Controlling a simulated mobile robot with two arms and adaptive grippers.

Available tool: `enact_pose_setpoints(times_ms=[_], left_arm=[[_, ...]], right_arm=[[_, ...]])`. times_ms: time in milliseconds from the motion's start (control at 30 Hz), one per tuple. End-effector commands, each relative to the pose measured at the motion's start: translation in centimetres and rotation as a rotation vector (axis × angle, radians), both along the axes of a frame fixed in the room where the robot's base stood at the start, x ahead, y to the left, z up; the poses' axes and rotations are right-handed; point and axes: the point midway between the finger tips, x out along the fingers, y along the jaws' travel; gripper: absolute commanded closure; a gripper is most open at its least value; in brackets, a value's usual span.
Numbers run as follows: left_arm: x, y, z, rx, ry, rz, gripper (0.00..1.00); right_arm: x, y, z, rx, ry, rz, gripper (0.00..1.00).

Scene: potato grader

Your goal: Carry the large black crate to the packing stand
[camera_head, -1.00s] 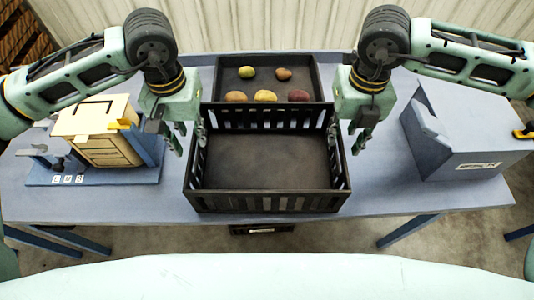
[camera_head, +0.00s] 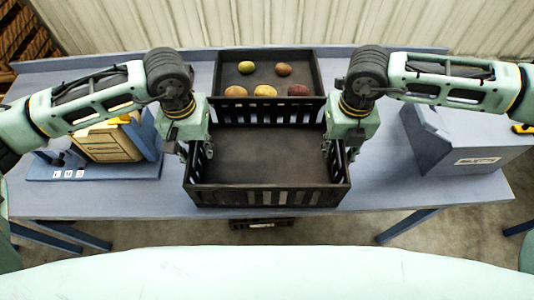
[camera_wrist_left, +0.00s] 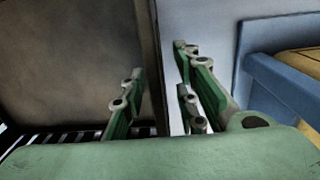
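The large black crate (camera_head: 268,197), empty, stands near the front edge of the blue-grey table. My left gripper (camera_head: 196,153) is at its left wall. In the left wrist view my left gripper (camera_wrist_left: 163,92) is open, with one finger inside the crate and one outside; the crate wall (camera_wrist_left: 156,60) runs between them. My right gripper (camera_head: 339,152) is at the crate's right wall, its fingers apart on either side of the wall. I cannot tell whether any finger touches. I cannot identify the packing stand.
A black tray (camera_head: 314,75) with several potatoes stands right behind the crate. A blue device with a tan box (camera_head: 108,144) is at left, and a blue-grey box (camera_head: 462,140) at right. The table (camera_head: 385,190) is clear beside the crate. A dark object (camera_head: 262,223) shows below the table edge.

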Motion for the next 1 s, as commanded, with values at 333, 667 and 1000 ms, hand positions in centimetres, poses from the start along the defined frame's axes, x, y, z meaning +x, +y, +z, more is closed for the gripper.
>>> enact_pose_setpoints(times_ms=[333,667,1000], left_arm=[[0.00,0.00,-0.03,0.000,0.000,0.000,0.81],[0.00,0.01,-0.01,0.000,0.000,0.000,1.00],[0.00,0.02,0.00,0.000,0.000,0.000,1.00]], right_arm=[[0.01,0.00,-0.02,0.000,0.000,0.000,0.81],[0.02,-0.01,0.00,0.000,-0.001,0.000,1.00],[0.03,-0.01,0.02,0.000,-0.001,0.000,1.00]])
